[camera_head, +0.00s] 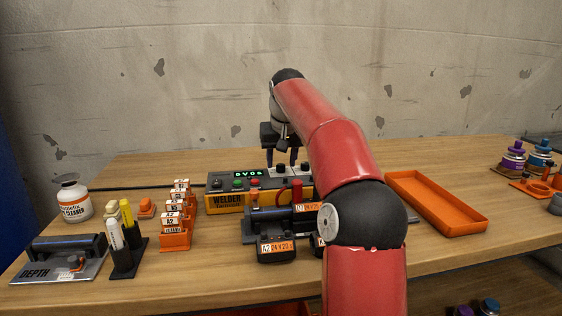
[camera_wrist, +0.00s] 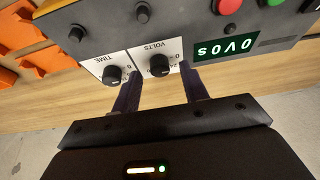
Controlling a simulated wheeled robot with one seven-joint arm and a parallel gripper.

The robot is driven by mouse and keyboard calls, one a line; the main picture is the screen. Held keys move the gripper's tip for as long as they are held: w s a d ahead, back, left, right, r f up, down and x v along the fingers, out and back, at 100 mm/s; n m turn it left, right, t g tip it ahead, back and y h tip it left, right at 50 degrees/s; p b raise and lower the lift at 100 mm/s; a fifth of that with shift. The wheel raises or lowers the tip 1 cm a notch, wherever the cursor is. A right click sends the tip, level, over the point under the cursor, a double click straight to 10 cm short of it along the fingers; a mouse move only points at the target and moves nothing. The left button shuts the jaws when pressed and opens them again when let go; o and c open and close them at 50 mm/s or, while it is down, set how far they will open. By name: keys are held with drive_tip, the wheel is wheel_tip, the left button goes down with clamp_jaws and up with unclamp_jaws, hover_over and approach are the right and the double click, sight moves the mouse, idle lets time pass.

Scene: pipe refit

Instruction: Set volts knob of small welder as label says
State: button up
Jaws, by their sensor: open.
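The small welder (camera_head: 232,203) stands on the table, an orange and dark box marked WELDER. Its green display (camera_head: 248,174) reads 0V0S; the display (camera_wrist: 226,46) is upside down in the wrist view. The black volts knob (camera_wrist: 160,65) sits on a white VOLTS plate, beside the time knob (camera_wrist: 112,76). My gripper (camera_wrist: 160,73) is open, pointing down at the panel, its fingertips on either side of the volts knob; contact cannot be told. In the head view my gripper (camera_head: 281,163) is above the knobs. A label (camera_head: 278,247) on a dark block in front appears to read A2 24V 20s.
Orange labelled holders (camera_head: 175,236) stand left of the welder, with marker pens (camera_head: 127,222) farther left. A white bottle (camera_head: 71,201) and a DEPTH tool (camera_head: 60,262) are at far left. An empty orange tray (camera_head: 470,223) lies right. My arm hides part of the middle.

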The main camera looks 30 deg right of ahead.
drive_tip(key=shift+w+f, duration=0.2)
drive_tip(key=shift+f, duration=0.25)
drive_tip(key=shift+c, duration=0.4)
clamp_jaws()
drive_tip(key=shift+m, duration=0.4)
drive_tip(key=m, duration=0.1)
drive_tip(key=m+h, duration=0.1)
drive_tip(key=m, duration=0.1)
drive_tip(key=shift+w+a+m+g+h, duration=0.1)
drive_tip(key=shift+a+m+g+h, duration=0.05)
drive_tip(key=shift+m+g+h, duration=0.75)
drive_tip(key=shift+m, duration=1.6)
